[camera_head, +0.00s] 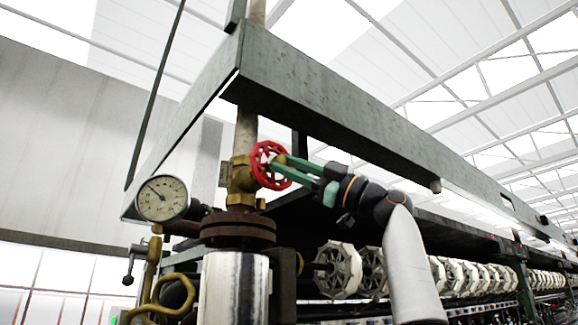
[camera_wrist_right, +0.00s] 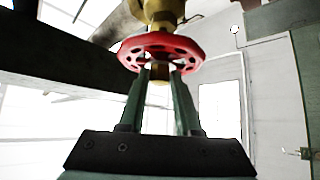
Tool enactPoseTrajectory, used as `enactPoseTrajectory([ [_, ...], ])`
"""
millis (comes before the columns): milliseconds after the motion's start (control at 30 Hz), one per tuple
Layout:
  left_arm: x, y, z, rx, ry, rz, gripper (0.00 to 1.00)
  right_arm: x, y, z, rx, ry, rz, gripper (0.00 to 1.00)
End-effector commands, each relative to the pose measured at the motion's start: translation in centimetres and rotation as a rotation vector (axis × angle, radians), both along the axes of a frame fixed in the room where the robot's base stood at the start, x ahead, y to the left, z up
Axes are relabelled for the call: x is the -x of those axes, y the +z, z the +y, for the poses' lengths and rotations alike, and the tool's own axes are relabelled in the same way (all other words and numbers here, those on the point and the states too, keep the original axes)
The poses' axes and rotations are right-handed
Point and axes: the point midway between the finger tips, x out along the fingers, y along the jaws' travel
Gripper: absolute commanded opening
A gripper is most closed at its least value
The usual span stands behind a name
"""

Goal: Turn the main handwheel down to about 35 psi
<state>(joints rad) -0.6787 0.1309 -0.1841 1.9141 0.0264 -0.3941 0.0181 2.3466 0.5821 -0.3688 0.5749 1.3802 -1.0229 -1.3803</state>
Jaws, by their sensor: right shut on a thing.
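The red handwheel (camera_head: 268,166) sits on the side of a brass valve (camera_head: 241,181) on a vertical pipe, in the middle of the head view. A round pressure gauge (camera_head: 162,198) with a pale dial is left of the valve; its needle points to the upper left, and its numbers are too small to read. My right gripper (camera_head: 279,166) reaches the wheel from the right with its green fingers. In the right wrist view the red handwheel (camera_wrist_right: 160,48) lies across the fingertips (camera_wrist_right: 160,72), which are shut on it around its hub. My left gripper is out of view.
A large grey steel beam (camera_head: 330,100) runs above my right arm. A rusty flange (camera_head: 237,229) and a silver cylinder (camera_head: 235,285) are below the valve. Brass fittings (camera_head: 170,300) are at lower left. A row of pale reels (camera_head: 340,270) stands behind my arm.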

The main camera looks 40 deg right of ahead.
Motion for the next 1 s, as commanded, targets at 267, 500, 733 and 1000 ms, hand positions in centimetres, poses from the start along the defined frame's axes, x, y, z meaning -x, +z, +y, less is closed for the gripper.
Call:
enactPoseTrajectory([
  [267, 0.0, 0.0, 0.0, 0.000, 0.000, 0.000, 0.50, -0.2, -0.2, 0.0, 0.004, -0.001, 0.006, 0.00],
  [500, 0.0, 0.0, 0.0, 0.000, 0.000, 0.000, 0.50, -0.1, -0.1, 0.0, 0.002, -0.001, 0.005, 0.55],
  [733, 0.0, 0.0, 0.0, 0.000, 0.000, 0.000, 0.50, 0.0, -0.1, 0.0, 0.000, -0.001, 0.002, 0.62],
  [1000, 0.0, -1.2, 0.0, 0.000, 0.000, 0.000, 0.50, 1.4, -1.3, -0.9, 0.000, -0.003, -0.001, 0.62],
])
